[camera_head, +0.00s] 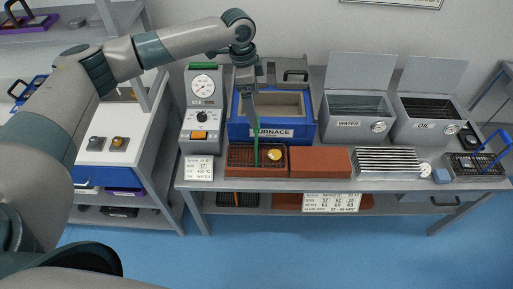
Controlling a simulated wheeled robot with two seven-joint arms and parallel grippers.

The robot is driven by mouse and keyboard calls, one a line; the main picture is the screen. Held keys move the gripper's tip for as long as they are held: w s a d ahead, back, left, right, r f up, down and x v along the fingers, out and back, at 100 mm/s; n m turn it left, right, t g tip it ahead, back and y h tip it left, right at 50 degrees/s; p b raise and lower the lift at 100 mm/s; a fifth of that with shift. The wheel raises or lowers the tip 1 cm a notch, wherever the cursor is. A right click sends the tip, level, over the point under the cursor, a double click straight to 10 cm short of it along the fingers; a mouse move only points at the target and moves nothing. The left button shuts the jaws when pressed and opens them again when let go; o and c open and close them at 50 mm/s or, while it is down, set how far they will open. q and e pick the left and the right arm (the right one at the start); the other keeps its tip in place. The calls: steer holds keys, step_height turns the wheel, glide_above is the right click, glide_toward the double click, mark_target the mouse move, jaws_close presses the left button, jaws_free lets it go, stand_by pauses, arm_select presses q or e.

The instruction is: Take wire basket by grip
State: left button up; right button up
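A dark wire basket (240,154) stands on a red-brown brick block at the front of the table, before the furnace. A thin green upright grip (256,135) rises from it, and a small yellow-orange round piece (274,155) shows at its right side. My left gripper (249,90) reaches in from the left and points down over the basket, at the top end of the green grip. The fingers are small and seen nearly edge-on, so whether they close on the grip is unclear. My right gripper is out of view. A second wire basket (466,164) with a blue grip stands at the far right.
The blue furnace (270,133) stands behind the basket, with a grey controller (202,110) to its left. A bare brick block (320,162) and a metal rack (386,161) lie to the right. Open WATER (348,123) and OIL (417,128) tanks stand behind.

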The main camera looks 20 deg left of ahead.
arm_select(q)
steer(key=f, duration=0.2)
steer(key=f+p, duration=0.1)
steer(key=f, duration=0.2)
steer(key=shift+d+f+p, duration=0.3)
steer(key=shift+d+p, duration=0.05)
steer(key=shift+d, duration=0.05)
steer(key=shift+w+d+f, duration=0.1)
steer(key=shift+f, duration=0.65)
steer(key=shift+s+f+p, duration=0.2)
steer(key=shift+f+p, duration=0.4)
steer(key=shift+p, duration=0.15)
steer(key=f, duration=0.1)
steer(key=f+p, duration=0.1)
steer(key=f, duration=0.2)
steer(key=shift+d, duration=0.3)
steer(key=shift+s, duration=0.1)
steer(key=shift+r, duration=0.1)
steer(key=c, duration=1.8)
